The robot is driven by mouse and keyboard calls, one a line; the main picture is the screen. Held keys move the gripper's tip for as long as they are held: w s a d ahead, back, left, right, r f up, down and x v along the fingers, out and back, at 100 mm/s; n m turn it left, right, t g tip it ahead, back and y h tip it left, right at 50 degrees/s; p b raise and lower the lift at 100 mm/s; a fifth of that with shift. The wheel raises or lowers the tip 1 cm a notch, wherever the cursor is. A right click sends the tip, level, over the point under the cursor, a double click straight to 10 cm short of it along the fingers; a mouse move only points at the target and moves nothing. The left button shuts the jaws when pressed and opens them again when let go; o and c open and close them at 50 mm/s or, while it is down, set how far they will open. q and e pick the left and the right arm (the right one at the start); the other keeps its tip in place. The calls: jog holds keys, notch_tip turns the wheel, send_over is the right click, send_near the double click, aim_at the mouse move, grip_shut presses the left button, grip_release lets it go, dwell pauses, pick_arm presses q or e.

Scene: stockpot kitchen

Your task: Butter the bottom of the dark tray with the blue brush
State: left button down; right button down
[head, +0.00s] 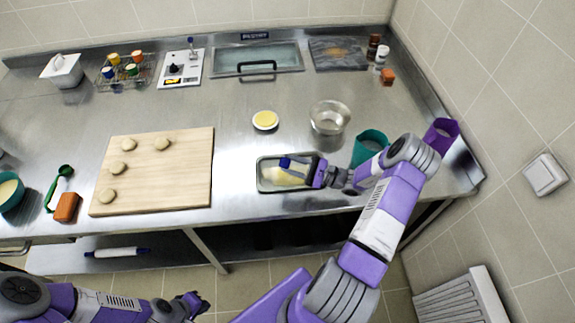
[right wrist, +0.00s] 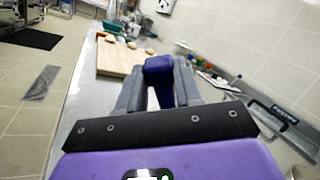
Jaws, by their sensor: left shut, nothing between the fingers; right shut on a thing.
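The dark tray (head: 262,187) lies near the front edge of the steel counter, right of the wooden board. A pale yellow patch shows inside it, partly hidden by my right gripper and the brush. My right gripper (head: 311,171) is shut on the blue brush (head: 286,162) over the tray. In the right wrist view the blue brush (right wrist: 158,68) sits between the fingers. Whether its bristles touch the tray bottom is hidden. A small white dish of yellow butter (head: 265,120) stands behind the tray. My left gripper (head: 190,303) is shut and empty, low in front of the counter.
A wooden board (head: 180,185) with several dough balls lies left of the tray.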

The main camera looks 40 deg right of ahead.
jog(key=s+d+b, duration=0.3)
jog(key=s+d, duration=0.4)
jog(key=d, duration=0.4)
jog(key=shift+d+b, duration=0.3)
jog(key=shift+d, duration=0.1)
dwell(0.8)
jog(key=shift+s, duration=0.1)
jog(key=shift+r+p, duration=2.25)
jog(key=shift+r, duration=0.75)
jog(key=shift+r, duration=0.1)
notch_tip(320, 180, up, 3)
jog(key=shift+f+p, duration=0.1)
jog(key=shift+p, duration=1.05)
